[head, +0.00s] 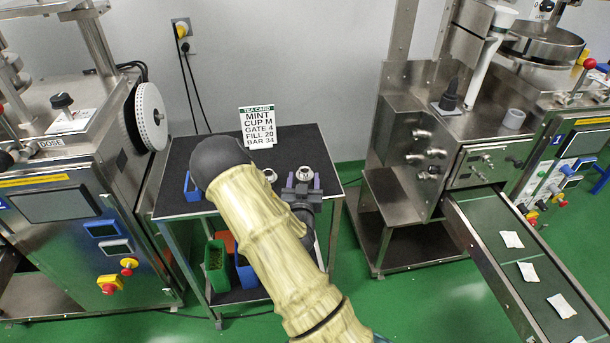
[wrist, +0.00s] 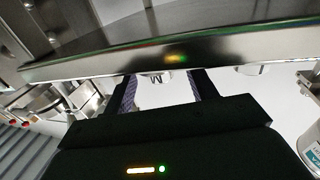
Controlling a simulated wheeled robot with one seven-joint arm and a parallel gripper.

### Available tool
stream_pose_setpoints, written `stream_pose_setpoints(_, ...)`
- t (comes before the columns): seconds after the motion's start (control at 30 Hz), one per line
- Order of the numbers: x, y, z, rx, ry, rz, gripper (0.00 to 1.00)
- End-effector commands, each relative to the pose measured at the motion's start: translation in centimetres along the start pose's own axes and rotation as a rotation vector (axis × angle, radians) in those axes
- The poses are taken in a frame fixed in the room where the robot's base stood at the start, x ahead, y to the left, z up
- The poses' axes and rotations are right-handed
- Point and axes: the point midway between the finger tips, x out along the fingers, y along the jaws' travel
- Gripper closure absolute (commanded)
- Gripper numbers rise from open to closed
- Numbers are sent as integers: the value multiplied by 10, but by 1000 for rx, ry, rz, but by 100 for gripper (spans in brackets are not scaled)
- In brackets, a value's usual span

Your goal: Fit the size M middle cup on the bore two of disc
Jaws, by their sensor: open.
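A small metal cup (head: 304,173) stands on the dark top of the table in the head view. In the wrist view a cup marked M (wrist: 155,78) lies between my fingers, nearer the left one. My gripper (head: 302,181) is open around or just short of this cup; I see no grip on it. The purple finger pads also show in the wrist view (wrist: 167,90). A pale disc (head: 150,116) with holes around its face is mounted upright on the left machine, beside the DOSE label. I cannot tell which bore is two.
Another metal cup (head: 270,176) stands left of the gripper. A blue bin (head: 192,187) is at the left. The right machine (head: 425,150) stands beyond a gap.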

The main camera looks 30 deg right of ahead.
Motion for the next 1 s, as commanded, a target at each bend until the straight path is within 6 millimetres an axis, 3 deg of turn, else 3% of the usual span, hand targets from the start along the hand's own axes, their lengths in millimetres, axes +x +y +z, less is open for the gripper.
stream_pose_setpoints(0.23,30,2,-3,0,1,0,43)
stream_pose_setpoints(0.77,32,2,-3,0,0,0,43)
stream_pose_setpoints(0.8,32,2,-3,0,0,0,45)
stream_pose_setpoints(0.97,32,2,-3,0,0,0,76)
stream_pose_setpoints(1.0,32,2,-3,0,1,0,77)
